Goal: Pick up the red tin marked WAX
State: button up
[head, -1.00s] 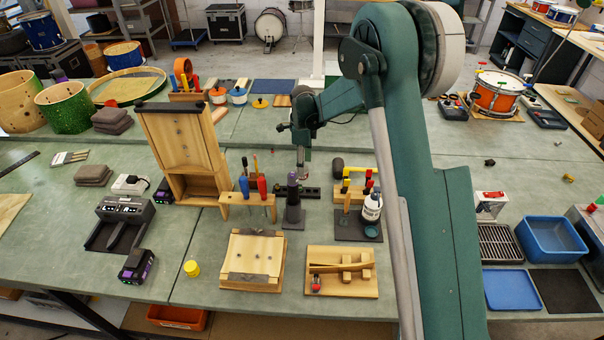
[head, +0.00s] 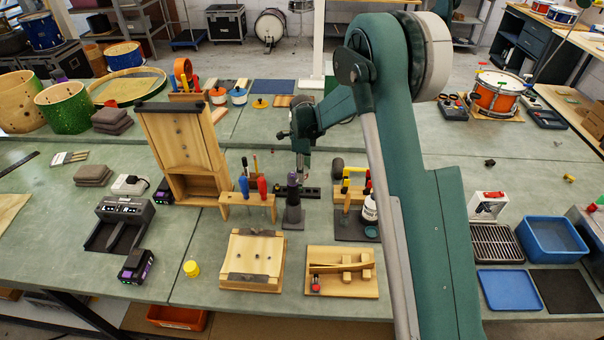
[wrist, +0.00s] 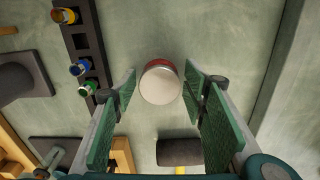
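A round tin with a pale, whitish top and a red side (wrist: 160,84) stands in the wrist view. No lettering shows on it from this angle. My gripper (wrist: 161,85) is open, with a green-padded finger on each side of the tin and a visible gap on both sides. The tin appears to lie just beyond or level with the fingertips; I cannot tell the exact depth. In the head view my gripper (head: 302,172) points down over the middle of the bench, behind the tool rack. The tin cannot be made out clearly there.
A black rail (wrist: 83,48) with several coloured pieces lies left of the tin. A dark cylinder (wrist: 180,152) lies on the near side. A wooden rack (head: 247,203) with red and blue handles and a purple-topped tool (head: 293,203) stand in front. Bench right of the tin is clear.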

jog(key=c, duration=0.7)
jog(key=shift+o, duration=0.2)
jog(key=shift+r+p, duration=0.3)
jog(key=shift+r, duration=4.75)
